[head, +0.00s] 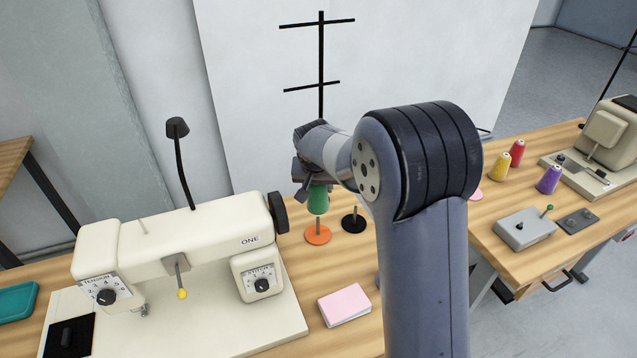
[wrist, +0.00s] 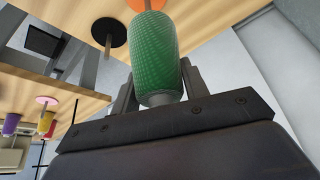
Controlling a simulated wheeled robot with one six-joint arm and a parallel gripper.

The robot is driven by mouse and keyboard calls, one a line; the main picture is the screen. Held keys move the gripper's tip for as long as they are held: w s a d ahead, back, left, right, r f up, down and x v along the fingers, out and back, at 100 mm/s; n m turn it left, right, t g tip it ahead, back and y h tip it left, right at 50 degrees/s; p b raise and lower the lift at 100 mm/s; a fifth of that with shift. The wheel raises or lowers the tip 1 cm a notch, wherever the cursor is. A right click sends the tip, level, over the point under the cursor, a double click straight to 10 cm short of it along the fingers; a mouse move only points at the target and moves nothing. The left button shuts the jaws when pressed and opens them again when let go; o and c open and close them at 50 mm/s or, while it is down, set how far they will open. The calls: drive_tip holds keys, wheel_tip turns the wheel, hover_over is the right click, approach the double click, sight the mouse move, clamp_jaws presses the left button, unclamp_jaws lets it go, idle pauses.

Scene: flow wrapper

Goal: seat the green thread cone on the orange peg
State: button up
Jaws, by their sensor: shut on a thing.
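The green thread cone (head: 318,201) is in my gripper (head: 313,184), which is shut on its upper part. In the head view the cone hangs upright above the orange peg (head: 318,235), which has a round orange base and a thin post. The post's top shows just under the cone; whether it enters the cone I cannot tell. In the wrist view the green cone (wrist: 155,55) sits between the fingers, and part of the orange base (wrist: 146,4) shows beyond it. My gripper and arm partly hide the cone's top.
A black peg (head: 353,220) stands just right of the orange one. A cream sewing machine (head: 180,245) marked ONE is to the left, its black handwheel close by. A pink pad (head: 344,305) lies in front. Yellow, red and purple cones stand on the right table (head: 510,240).

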sight(317, 201)
drive_tip(key=shift+f+b, duration=3.25)
drive_tip(key=shift+f, duration=1.55)
drive_tip(key=o, duration=1.1)
drive_tip(key=shift+o, duration=0.2)
drive_tip(key=v, duration=1.1)
drive_tip(key=shift+f, duration=0.1)
